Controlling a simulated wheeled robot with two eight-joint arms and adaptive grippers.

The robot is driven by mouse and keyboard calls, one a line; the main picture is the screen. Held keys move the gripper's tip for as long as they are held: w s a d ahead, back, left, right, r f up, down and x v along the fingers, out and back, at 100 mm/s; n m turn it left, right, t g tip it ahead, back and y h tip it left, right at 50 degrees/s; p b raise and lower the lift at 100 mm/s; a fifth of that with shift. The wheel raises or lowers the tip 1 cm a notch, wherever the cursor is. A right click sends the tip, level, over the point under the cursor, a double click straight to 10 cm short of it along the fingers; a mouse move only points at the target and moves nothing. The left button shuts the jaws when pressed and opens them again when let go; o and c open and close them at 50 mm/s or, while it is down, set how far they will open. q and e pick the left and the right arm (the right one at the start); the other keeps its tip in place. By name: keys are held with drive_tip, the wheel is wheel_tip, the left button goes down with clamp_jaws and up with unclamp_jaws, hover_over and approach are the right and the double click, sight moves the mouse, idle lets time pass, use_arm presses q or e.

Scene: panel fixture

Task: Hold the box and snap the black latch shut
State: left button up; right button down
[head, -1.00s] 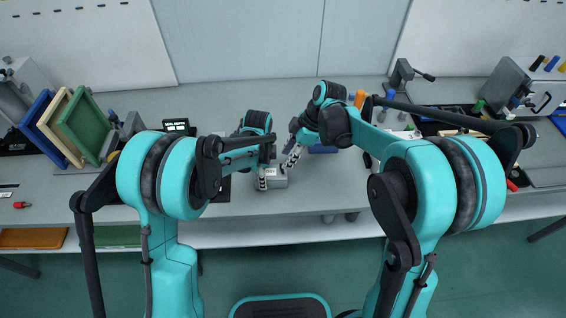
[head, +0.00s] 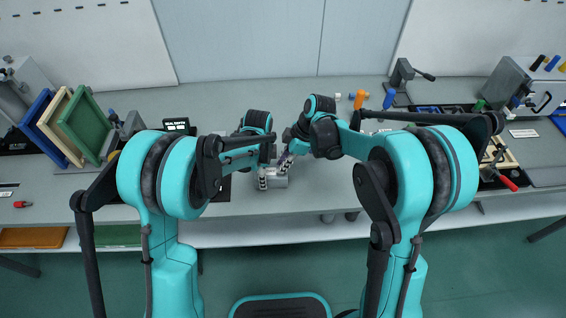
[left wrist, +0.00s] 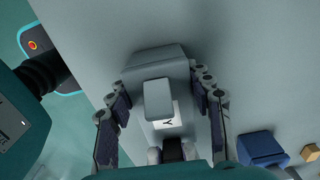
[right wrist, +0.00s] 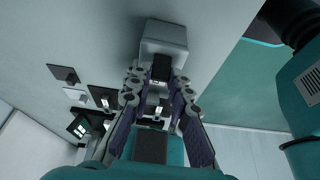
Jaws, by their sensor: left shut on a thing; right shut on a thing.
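The small grey box (head: 280,183) sits on the bench in the middle of the head view. It also shows in the left wrist view (left wrist: 152,62) with a white label, and in the right wrist view (right wrist: 165,36). My left gripper (left wrist: 158,105) has its fingers on both sides of the box and is shut on it. My right gripper (head: 286,163) is at the box's right side. In the right wrist view its fingertips close around the black latch (right wrist: 161,68) at the box's edge. The fingers partly hide the latch, and I cannot tell whether it is snapped.
Blue, tan and green frames (head: 82,127) stand at the left. A small dark display (head: 176,125) is behind my left arm. A blue block (left wrist: 262,147) lies near the box. A grey clamp (head: 402,80) and tool trays are at the right. The bench front near the box is clear.

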drive_tip(key=shift+a+h, duration=0.3)
drive_tip(key=shift+h, duration=0.4)
drive_tip(key=c, duration=1.4)
unclamp_jaws()
drive_tip(key=shift+r, duration=0.1)
drive_tip(key=v, duration=1.2)
drive_tip(key=shift+d, duration=0.15)
